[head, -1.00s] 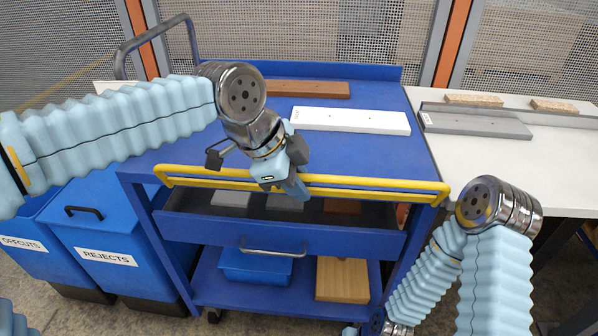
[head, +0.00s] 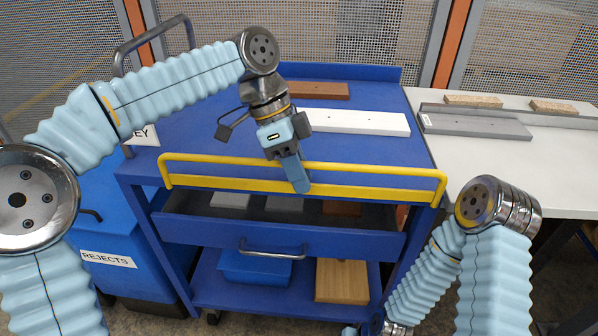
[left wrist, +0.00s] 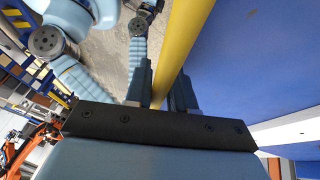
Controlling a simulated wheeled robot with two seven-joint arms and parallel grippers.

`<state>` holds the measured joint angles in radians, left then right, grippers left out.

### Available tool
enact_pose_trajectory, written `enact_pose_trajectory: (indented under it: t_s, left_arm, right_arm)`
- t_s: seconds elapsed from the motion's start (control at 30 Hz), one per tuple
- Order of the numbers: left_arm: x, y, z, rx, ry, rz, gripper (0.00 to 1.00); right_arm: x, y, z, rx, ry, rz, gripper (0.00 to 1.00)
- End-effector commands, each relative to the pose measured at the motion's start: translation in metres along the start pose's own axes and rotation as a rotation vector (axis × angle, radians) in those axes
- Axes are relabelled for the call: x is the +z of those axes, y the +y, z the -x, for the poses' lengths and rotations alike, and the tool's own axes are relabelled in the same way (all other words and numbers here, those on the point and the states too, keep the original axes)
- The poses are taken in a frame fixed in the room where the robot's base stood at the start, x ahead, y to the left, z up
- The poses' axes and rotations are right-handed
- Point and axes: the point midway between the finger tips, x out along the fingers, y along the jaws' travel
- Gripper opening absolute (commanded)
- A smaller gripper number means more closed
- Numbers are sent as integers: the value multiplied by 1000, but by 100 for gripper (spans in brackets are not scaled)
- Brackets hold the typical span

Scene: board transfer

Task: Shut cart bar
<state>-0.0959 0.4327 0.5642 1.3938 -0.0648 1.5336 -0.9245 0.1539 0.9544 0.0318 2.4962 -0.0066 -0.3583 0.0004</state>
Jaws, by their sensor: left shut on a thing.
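The yellow cart bar (head: 225,184) runs along the front edge of the blue cart top (head: 225,145), with two long rails and bent ends. Its upper rail stands above the lower one. My left gripper (head: 299,184) reaches down onto the bar near its middle and is shut on it; the fingers hide a short part of the bar. In the left wrist view the yellow bar (left wrist: 182,40) passes between the two dark fingers (left wrist: 162,88).
A white board (head: 355,121) and a brown board (head: 318,90) lie on the cart top behind the bar. A partly open drawer (head: 200,232) sits below the bar. A grey fixture (head: 475,124) stands on the white table at right. A blue rejects bin (head: 120,235) is at left.

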Motion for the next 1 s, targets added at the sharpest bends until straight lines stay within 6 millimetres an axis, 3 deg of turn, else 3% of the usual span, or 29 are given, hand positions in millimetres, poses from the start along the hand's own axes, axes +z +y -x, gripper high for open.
enact_pose_trajectory:
  t_s: [0.3,0.33,0.43,0.77,0.87,1.0]
  left_arm:
    - [2,2,-3,18,-8,3,0]
    - [2,2,-3,17,-9,3,25]
    - [2,2,-3,15,-8,2,40]
    - [1,1,3,6,-4,1,40]
    - [0,0,14,5,-3,1,40]
    - [0,0,45,4,-1,1,40]
  right_arm:
    - [0,0,0,0,0,0,0]
    - [0,0,0,0,0,0,0]
    - [0,0,0,0,0,0,0]
    - [0,0,0,0,0,0,0]
    - [0,0,0,0,0,0,0]
    - [0,0,0,0,0,0,0]
